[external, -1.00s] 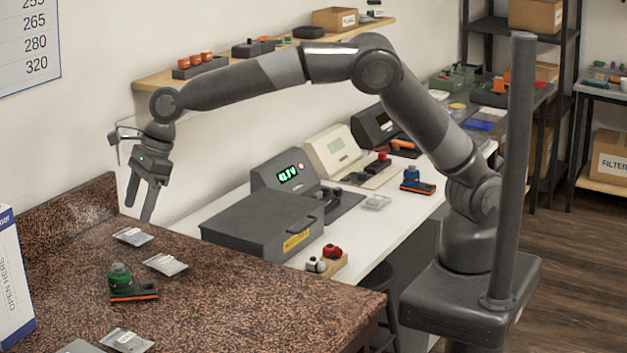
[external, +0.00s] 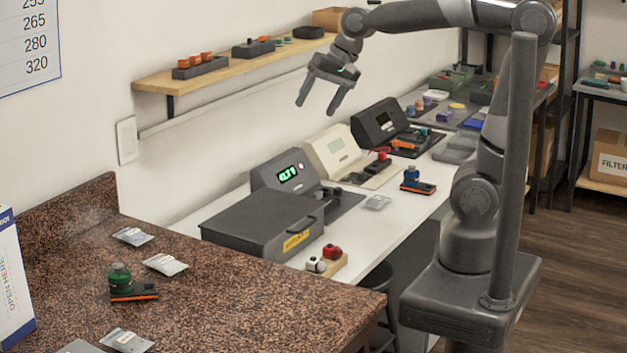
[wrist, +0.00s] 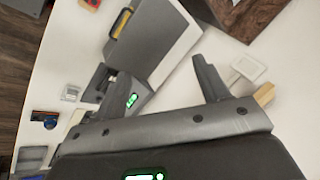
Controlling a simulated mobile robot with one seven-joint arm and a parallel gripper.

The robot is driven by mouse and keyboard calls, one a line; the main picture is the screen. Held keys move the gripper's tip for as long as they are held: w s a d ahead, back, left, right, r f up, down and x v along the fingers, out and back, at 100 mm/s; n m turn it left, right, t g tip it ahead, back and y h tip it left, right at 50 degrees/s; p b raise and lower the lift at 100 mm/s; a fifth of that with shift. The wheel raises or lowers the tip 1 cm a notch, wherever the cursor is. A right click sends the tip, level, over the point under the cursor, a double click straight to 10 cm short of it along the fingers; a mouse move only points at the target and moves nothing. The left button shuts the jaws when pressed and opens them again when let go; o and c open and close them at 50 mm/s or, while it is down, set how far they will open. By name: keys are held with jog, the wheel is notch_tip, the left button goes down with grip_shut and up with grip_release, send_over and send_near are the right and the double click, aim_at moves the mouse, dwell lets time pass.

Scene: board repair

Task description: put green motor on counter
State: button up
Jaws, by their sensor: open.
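A green motor (external: 120,277) stands upright on a black and orange base on the brown speckled counter (external: 235,300), at the lower left of the external view. My gripper (external: 317,108) is open and empty, high above the white workbench (external: 215,205) and well away from the green motor. A corner of the brown counter (wrist: 246,18) shows at the top of the wrist view. The green motor cannot be made out in the wrist view.
A dark grey case (external: 262,222) and meters with displays stand on the workbench. A blue motor (external: 411,174) sits on an orange-edged base there. Small packets (external: 165,264) lie around the green motor. A wall shelf (external: 225,66) is left of my gripper.

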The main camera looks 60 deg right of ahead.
jog(key=s+d+f+n+h, duration=0.1)
jog(key=s+d+f+n, duration=0.1)
jog(key=s, duration=0.4)
jog(key=s+d+f+n+t+h, duration=0.1)
jog(key=s+d+f+n, duration=0.2)
jog(key=s+d, duration=0.3)
jog(key=shift+s+f+n, duration=0.25)
jog(key=shift+s+n, duration=0.15)
jog(key=shift+n, duration=0.5)
